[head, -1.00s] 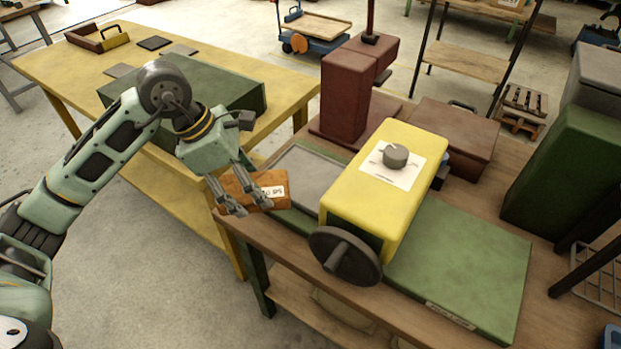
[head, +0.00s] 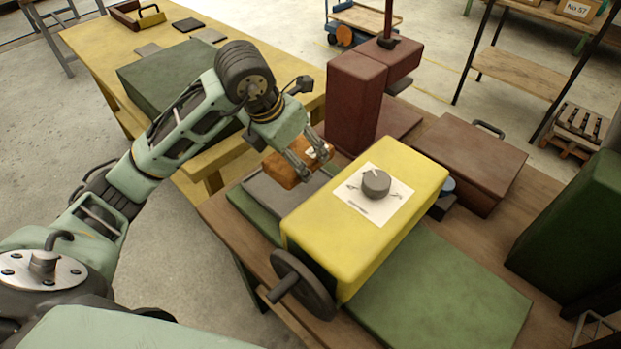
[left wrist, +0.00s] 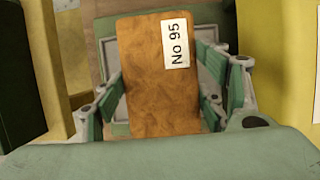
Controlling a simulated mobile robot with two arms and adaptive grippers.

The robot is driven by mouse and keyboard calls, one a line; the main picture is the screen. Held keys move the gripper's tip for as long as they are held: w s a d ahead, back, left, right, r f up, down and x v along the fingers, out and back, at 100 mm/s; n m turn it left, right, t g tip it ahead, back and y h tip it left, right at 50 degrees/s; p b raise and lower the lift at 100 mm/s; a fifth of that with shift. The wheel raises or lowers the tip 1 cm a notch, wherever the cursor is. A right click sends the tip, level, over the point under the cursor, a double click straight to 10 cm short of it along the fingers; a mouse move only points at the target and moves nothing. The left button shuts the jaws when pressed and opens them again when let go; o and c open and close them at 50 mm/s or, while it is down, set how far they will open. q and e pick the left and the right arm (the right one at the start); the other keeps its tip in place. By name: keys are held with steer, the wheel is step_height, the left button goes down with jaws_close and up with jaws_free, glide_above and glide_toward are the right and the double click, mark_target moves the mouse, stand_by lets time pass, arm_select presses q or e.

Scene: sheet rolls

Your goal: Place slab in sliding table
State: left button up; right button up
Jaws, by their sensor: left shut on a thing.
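The slab is an orange-brown block (head: 285,172) with a white label; in the left wrist view the slab (left wrist: 158,95) shows the label "No 95". My left gripper (head: 308,166) is shut on it, with a finger on each side. It holds the slab over the grey plate of the sliding table (head: 265,198), left of the yellow machine body (head: 365,205). I cannot tell whether the slab touches the plate. My right gripper is not in view.
The yellow body has a dial on top and a black handwheel (head: 302,285) in front. A dark red machine (head: 352,105) stands just behind the slab. A green bed (head: 440,295) lies to the right. A yellow table (head: 85,45) stands at the back left.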

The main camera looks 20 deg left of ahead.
arm_select(q)
steer(key=f, duration=0.4)
steer(key=shift+s+a, duration=0.35)
steer(key=shift+f, duration=0.25)
steer(key=shift+w+d+f, duration=0.1)
steer(key=shift+f, duration=0.25)
step_height(320, 180, down, 2)
steer(key=shift+f+p, duration=0.2)
steer(key=shift+p, duration=0.2)
steer(key=shift+f, duration=0.3)
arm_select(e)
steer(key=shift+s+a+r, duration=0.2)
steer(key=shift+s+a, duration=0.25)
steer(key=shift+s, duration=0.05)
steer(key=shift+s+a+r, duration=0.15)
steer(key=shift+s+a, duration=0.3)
